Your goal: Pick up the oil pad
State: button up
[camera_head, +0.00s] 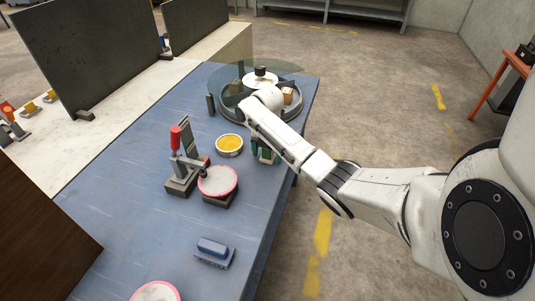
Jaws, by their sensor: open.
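A round yellow pad in a pale shallow dish (230,143), which I take to be the oil pad, lies on the blue bench top. It is just left of my forearm and right of a red-handled clamp. Nothing covers it. My arm reaches in from the right, and its far end lies over the round fixture at the back of the bench.
The clamp (178,165) and a pink-rimmed disc (217,181) stand close to the dish. A green item (264,152) is partly under my arm. The round fixture (232,112) has a glass disc. A blue block (213,248) lies nearer. The bench (130,195) is clear at left.

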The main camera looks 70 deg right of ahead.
jog(key=shift+c, duration=0.4)
jog(key=c, duration=1.1)
jog(key=shift+o, duration=0.2)
jog(key=shift+r, duration=0.15)
jog(key=shift+r+b, duration=0.3)
jog(key=shift+r, duration=0.3)
jog(key=s+a+r+p, duration=0.1)
jog(key=s+r+p, duration=0.5)
jog(key=s+r, duration=0.5)
jog(key=shift+s+a+r, duration=0.25)
jog(key=shift+s+r, duration=0.05)
jog(key=shift+s, duration=1.15)
